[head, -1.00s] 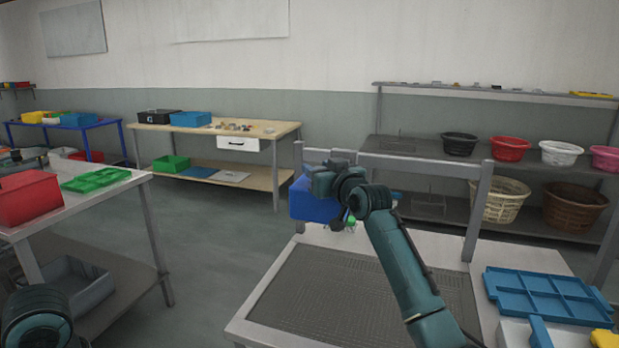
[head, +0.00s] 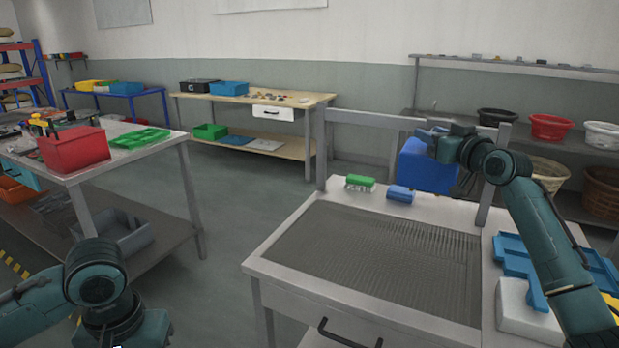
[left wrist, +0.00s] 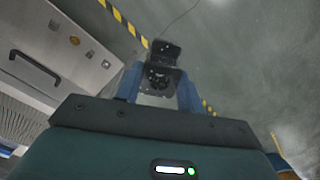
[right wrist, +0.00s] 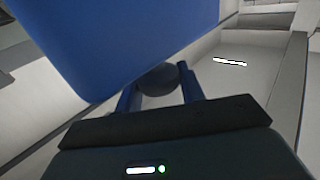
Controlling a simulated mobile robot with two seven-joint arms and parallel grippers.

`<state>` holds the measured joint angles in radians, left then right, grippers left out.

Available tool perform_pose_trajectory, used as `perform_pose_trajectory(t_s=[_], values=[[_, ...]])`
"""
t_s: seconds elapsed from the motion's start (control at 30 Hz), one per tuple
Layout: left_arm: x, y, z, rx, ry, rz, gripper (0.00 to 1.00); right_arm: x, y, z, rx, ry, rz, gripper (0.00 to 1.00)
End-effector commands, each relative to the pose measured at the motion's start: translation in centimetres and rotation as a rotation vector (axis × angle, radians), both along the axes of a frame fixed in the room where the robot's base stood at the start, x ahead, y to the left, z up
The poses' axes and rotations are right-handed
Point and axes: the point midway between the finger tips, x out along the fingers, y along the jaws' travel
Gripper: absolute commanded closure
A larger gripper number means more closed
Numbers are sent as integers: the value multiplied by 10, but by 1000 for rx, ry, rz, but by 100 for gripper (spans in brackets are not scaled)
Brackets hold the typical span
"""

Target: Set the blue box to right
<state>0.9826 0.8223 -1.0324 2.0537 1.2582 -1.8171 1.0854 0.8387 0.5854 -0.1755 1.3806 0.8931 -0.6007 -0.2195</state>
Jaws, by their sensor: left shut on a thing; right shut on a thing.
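The blue box (head: 420,168) hangs tilted above the far right edge of the grey table. It fills the upper left of the right wrist view (right wrist: 120,40). My right gripper (head: 434,138) is at the box's top right; the right wrist view shows its fingers (right wrist: 160,90) close at the box's lower edge, around a dark rounded part (right wrist: 157,78). Whether that part belongs to the box is unclear. My left gripper (left wrist: 158,88) is shut on a dark bracket-like piece (left wrist: 162,65), low over the floor; its fingers are out of the head view.
The table has a grey mesh mat (head: 370,255), a green-topped brush (head: 360,183) and a blue block (head: 400,194) behind it. A blue tray (head: 515,260) and white block (head: 520,305) lie at right. A rail post (head: 493,175) stands beside the box. Open floor lies left.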

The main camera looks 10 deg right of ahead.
Motion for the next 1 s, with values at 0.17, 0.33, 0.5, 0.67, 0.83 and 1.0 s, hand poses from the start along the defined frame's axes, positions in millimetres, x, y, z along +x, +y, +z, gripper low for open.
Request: perform_pose_trajectory(t_s=[0.17, 0.33, 0.5, 0.67, 0.83, 1.0], values=[[0, 0, -4, 0, -2, 0, 98, -10, -16, -2, 1, 1, -3, 100], [0, 0, -6, 0, -2, 1, 98, -14, -22, -1, 3, 2, -2, 100], [0, 0, -6, 0, -2, 0, 98, -15, -24, -1, 3, 2, -3, 100], [0, 0, -6, 0, -2, 0, 98, -15, -25, -1, 2, 2, -4, 100], [0, 0, -6, 0, -2, 0, 98, -15, -25, -1, 2, 2, -4, 52], [0, 0, -6, 0, -2, 0, 98, -15, -24, -1, 2, 0, -3, 41]])
